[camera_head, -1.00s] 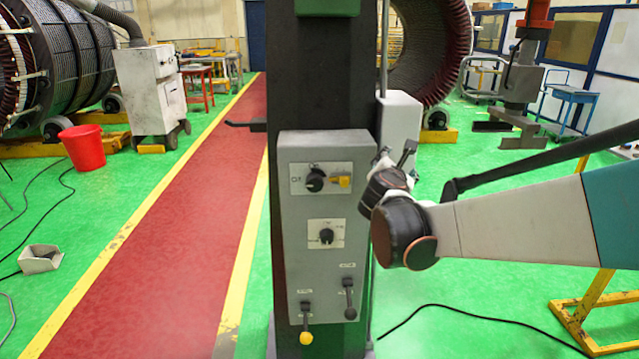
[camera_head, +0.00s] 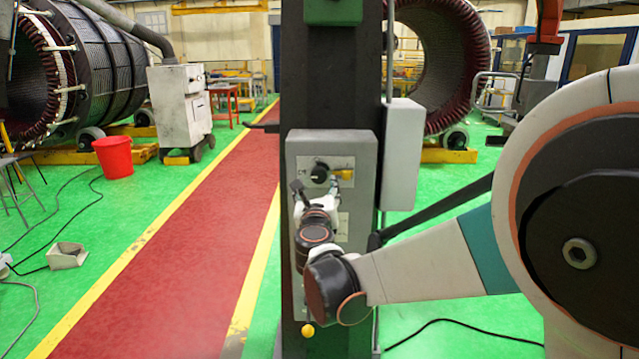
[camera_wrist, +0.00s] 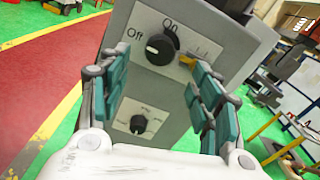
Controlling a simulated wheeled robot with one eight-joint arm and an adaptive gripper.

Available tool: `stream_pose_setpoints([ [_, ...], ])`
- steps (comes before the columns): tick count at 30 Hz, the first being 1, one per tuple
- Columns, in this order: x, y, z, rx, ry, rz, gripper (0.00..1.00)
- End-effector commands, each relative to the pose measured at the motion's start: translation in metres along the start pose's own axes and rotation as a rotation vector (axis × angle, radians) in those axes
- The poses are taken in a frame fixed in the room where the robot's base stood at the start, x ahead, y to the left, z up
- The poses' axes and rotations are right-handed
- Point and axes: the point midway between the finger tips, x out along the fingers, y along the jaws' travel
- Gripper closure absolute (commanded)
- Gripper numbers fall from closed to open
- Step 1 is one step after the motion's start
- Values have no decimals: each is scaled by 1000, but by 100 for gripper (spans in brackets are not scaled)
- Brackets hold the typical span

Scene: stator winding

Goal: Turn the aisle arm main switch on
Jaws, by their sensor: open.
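The main switch is a round black knob (camera_head: 319,173) near the top of the grey control panel (camera_head: 362,145) on the dark column. In the wrist view the knob (camera_wrist: 160,48) sits between printed "Off" and "On" labels, with a white mark on its left side towards "Off". A yellow piece (camera_wrist: 187,62) is just right of it. My gripper (camera_head: 316,188) is in front of the panel, just below the knob. In the wrist view my gripper (camera_wrist: 160,72) is open, its teal finger pads on either side of the knob, apart from it, with nothing between them.
A second, smaller black knob (camera_wrist: 138,124) is lower on the panel. A lever with a yellow ball (camera_head: 307,330) shows at the panel's bottom; my arm hides most of the lower panel. A grey box (camera_head: 402,155) stands right of the column. The red aisle (camera_head: 180,260) at left is clear.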

Motion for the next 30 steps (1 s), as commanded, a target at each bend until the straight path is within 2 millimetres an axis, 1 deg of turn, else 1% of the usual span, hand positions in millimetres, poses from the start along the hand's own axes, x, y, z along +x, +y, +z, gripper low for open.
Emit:
stream_pose_setpoints([
  [1,11,0,-3,1,1,-2,42],
  [6,44,0,-2,1,1,-2,42],
  [12,72,0,-2,2,1,-1,42],
  [18,83,0,-1,2,1,0,42],
  [26,84,0,0,2,1,0,42],
  [27,84,0,0,2,1,0,46],
  [29,84,0,0,2,1,0,60],
  [30,84,0,0,2,1,0,69],
])
